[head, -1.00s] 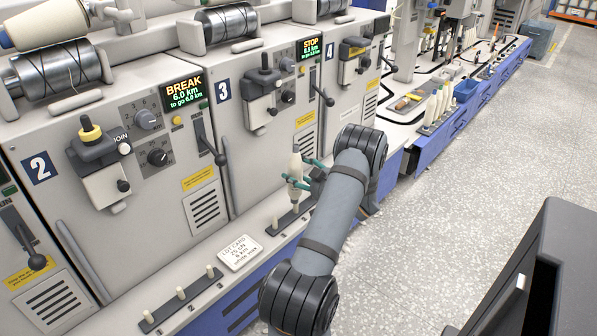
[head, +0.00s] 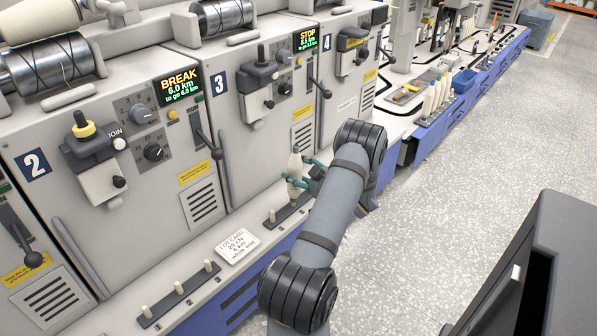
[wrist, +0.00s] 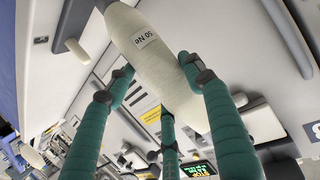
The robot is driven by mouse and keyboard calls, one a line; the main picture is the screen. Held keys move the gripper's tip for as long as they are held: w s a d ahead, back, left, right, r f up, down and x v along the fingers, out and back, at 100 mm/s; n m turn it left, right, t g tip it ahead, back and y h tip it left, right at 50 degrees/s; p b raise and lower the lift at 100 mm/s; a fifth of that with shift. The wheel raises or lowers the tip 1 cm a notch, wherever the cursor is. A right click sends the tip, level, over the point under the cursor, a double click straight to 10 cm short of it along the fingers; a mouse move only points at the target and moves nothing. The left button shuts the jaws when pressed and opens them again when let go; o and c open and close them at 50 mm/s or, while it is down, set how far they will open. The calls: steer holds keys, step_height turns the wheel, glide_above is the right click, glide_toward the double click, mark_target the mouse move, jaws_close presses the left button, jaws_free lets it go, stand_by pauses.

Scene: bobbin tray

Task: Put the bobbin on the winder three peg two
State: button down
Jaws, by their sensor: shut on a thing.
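A cream bobbin (head: 295,165) stands upright over the peg strip (head: 280,219) in front of winder 3. My gripper (head: 300,185) has its green fingers shut around the bobbin. In the wrist view the bobbin (wrist: 150,55) lies between the green fingers and carries a label reading "50 Ne". One peg (head: 272,214) of this strip shows bare at its left end. The bobbin and fingers hide the strip's middle, so I cannot tell whether the bobbin's foot is on a peg.
A lot card (head: 237,245) lies on the ledge left of the strip. Another strip (head: 180,293) with three bare pegs is in front of winder 2. More bobbins (head: 437,97) stand in a tray at the back right. Winder 3's face rises close behind the gripper.

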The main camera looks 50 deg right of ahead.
mark_target(301, 165)
steer(key=shift+w+d+r+p, duration=0.15)
steer(key=shift+r+p, duration=0.15)
steer(key=shift+r, duration=0.35)
steer(key=shift+s+d+r+p, duration=0.15)
steer(key=shift+r+p, duration=0.1)
steer(key=shift+r, duration=0.4)
steer(key=shift+w, duration=0.1)
steer(key=shift+a+f, duration=0.25)
steer(key=shift+a, duration=0.05)
steer(key=shift+a+r+p, duration=0.1)
steer(key=shift+r+p, duration=0.7)
steer(key=shift+w, duration=0.1)
stand_by(0.4)
